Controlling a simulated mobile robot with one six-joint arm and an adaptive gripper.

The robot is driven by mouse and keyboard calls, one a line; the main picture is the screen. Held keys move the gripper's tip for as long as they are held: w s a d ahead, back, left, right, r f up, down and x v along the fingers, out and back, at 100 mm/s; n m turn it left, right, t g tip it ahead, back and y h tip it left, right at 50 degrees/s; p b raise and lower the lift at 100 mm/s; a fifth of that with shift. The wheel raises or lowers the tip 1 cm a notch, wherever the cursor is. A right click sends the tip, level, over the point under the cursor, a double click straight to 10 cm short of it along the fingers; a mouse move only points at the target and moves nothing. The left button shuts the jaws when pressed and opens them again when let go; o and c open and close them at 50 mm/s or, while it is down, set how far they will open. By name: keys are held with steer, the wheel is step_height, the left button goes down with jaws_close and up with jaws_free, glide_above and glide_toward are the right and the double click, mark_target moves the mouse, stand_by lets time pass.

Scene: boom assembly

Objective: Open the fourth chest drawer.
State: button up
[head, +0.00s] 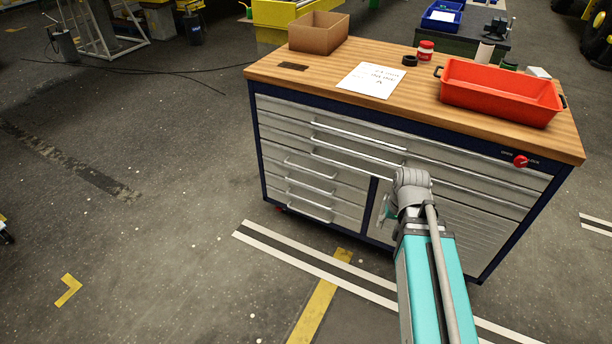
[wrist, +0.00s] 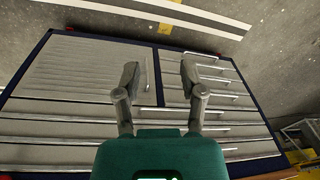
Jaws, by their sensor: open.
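The drawer chest (head: 289,133) has a dark blue frame and light grey drawer fronts. Long handles (head: 358,136) run across its upper wide drawers. Short handles sit on the narrower drawers (head: 335,192) at lower left. All drawers look shut, and no numbers can be read on them. In the wrist view the chest appears upside down, with the short-handled drawers (wrist: 230,88) at right. My gripper (wrist: 159,76) is open and empty, its fingers apart in front of the chest, left of most short handles. Contact cannot be seen. In the head view my arm hides part of the chest front.
A wooden top (head: 430,85) carries a cardboard box (head: 318,34), a paper sheet (head: 371,80), a red tray (head: 500,92) and a red-lidded jar (head: 425,52). A red knob (head: 520,161) sits at the upper right front. The floor (head: 150,220) left of the chest is clear.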

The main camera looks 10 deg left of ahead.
steer(key=w+a+f+m+t+y+b, duration=0.2)
steer(key=w+a+f+t+y+b, duration=0.1)
steer(key=w+a+f+b, duration=0.6)
steer(key=w+a+f+m+t+y+b, duration=0.25)
steer(key=w+a+f+b, duration=0.35)
steer(key=w+b, duration=0.65)
steer(key=m+t+b, duration=0.8)
steer(key=m+b, duration=0.2)
steer(key=b, duration=1.1)
glide_toward(308, 170)
steer(key=s+d, duration=0.2)
steer(key=shift+s+f+n+y, duration=0.2)
steer(key=shift+s+n+y, duration=0.05)
steer(key=shift+s+y, duration=0.1)
steer(key=shift+w, duration=0.2)
steer(key=b+x, duration=0.2)
steer(key=x, duration=1.1)
steer(key=shift+w+a, duration=0.2)
steer(key=shift+c, duration=0.3)
jaws_close()
